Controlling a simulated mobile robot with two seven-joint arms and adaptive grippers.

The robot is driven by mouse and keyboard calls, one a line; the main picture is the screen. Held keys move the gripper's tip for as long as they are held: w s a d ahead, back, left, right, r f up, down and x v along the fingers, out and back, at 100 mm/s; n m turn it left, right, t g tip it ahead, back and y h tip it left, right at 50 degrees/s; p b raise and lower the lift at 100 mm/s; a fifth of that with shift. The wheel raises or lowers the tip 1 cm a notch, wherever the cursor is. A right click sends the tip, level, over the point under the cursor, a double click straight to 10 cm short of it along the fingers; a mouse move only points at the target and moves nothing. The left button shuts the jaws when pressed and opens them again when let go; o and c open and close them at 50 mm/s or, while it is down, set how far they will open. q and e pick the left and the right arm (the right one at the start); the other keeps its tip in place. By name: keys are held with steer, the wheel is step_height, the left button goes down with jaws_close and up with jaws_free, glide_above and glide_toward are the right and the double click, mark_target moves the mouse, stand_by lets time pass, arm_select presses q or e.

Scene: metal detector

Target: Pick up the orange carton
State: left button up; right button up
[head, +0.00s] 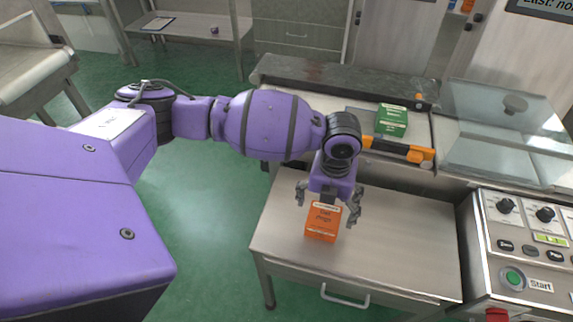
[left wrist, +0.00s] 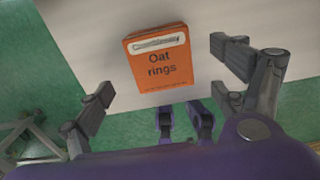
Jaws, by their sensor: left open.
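The orange carton (head: 322,222), marked "Oat rings", stands on the steel table (head: 400,250), near its left side. It also shows in the left wrist view (left wrist: 160,62), lying ahead between the fingers. My left gripper (head: 329,206) is open and empty, with its fingers spread to either side of the carton's upper part in the head view. In the left wrist view the fingers (left wrist: 165,85) are wide apart and the carton shows beyond them, with no finger visibly touching it. My right gripper is not in view.
A green carton (head: 391,120) sits on the machine behind the table, near an orange and black bar (head: 398,149). A clear cover (head: 505,130) stands at the back right. A control panel (head: 530,240) stands at the right. The table's middle is clear.

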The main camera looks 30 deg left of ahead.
mark_target(325, 216)
arm_select(q)
step_height(325, 216, down, 6)
steer(key=shift+w+f, duration=0.15)
steer(key=shift+f, duration=0.05)
steer(key=shift+d+r, duration=0.1)
steer(key=c, duration=1.4)
